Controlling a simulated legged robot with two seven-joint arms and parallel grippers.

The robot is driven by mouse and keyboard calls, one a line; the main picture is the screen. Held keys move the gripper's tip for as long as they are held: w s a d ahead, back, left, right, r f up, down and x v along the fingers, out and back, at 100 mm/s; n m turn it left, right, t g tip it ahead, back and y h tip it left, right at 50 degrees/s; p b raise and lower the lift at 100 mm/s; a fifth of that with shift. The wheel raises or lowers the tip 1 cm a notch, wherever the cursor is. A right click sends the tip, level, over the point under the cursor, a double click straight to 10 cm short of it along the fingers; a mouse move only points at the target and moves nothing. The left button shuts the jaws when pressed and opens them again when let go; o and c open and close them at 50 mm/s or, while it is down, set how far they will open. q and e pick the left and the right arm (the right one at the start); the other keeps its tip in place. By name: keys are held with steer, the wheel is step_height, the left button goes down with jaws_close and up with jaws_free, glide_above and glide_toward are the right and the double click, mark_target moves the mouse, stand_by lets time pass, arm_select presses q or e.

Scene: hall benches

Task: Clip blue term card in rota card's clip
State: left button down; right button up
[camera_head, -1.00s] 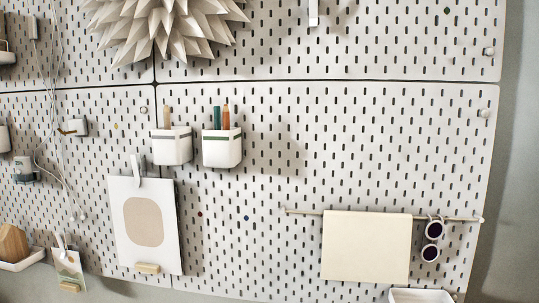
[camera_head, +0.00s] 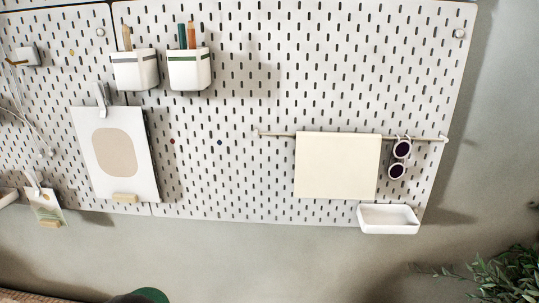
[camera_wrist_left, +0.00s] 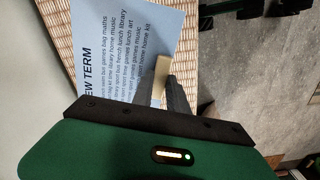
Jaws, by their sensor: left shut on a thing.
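The blue term card (camera_wrist_left: 130,30), with "NEW TERM" and lines of small text, shows in the left wrist view. A pale wooden tab (camera_wrist_left: 160,72) is at its edge, and my left gripper (camera_wrist_left: 166,88) is shut there, holding the card. In the head view, a white card with a beige rounded shape (camera_head: 113,152) hangs from a white clip (camera_head: 102,95) on the pegboard. A smaller card (camera_head: 44,206) hangs from another white clip (camera_head: 33,181) at lower left. I cannot read which is the rota card. My right gripper is not in view.
The pegboard (camera_head: 240,110) carries two white cups (camera_head: 190,70) with pencils, a rod (camera_head: 275,134) with a cream sheet (camera_head: 337,165) and sunglasses (camera_head: 401,150), and a white tray (camera_head: 388,218). Leaves (camera_head: 500,275) are at lower right. A woven surface (camera_wrist_left: 60,40) lies behind the card.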

arm_select(q)
steer(key=s+d+r+m+p, duration=0.2)
steer(key=r+m+p, duration=0.5)
steer(key=r+p, duration=0.5)
steer(key=s+d+r+m+p, duration=0.1)
steer(key=d+r+m+p, duration=0.4)
steer(key=r, duration=1.2)
steer(key=a+f+n+b, duration=0.3)
steer(key=f+n+b, duration=0.2)
steer(key=f+b, duration=0.4)
steer(key=w+a+f+n+b, duration=0.1)
steer(key=a+f+n+b, duration=0.2)
steer(key=f+b, duration=0.6)
steer(key=a+f+n+b, duration=0.3)
steer(key=f+n+b, duration=0.4)
steer(key=f, duration=1.6)
steer(key=shift+w+a+f+n+b, duration=0.15)
steer(key=shift+a+f+n+b, duration=0.25)
steer(key=shift+b, duration=0.95)
